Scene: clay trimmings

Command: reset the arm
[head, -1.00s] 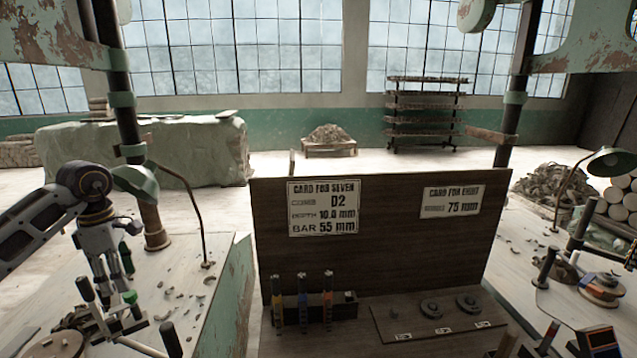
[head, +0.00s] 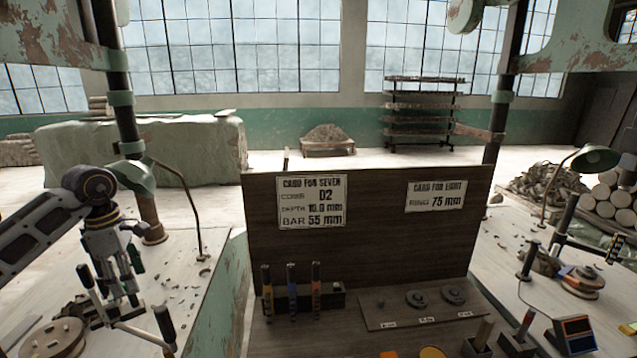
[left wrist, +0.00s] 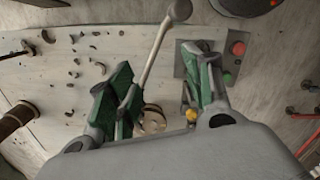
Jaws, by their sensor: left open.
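My left gripper (head: 122,298) hangs downward over the left bench (head: 190,262) in the head view. In the left wrist view its two green-padded fingers (left wrist: 165,90) stand apart with nothing held between them. A pale lever rod with a rounded end (left wrist: 158,48) crosses the gap between the fingers in that view; I cannot tell whether it touches them. A control plate with a red button (left wrist: 238,48) and a green button (left wrist: 227,78) lies by the right-hand finger, partly hidden.
A dark handle (head: 164,325) stands near the gripper, with a round wheel (head: 52,340) at lower left. Clay trimmings are scattered over the left bench. A dark upright board (head: 375,235) with two cards stands in the middle. A lamp (head: 597,160) stands at right.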

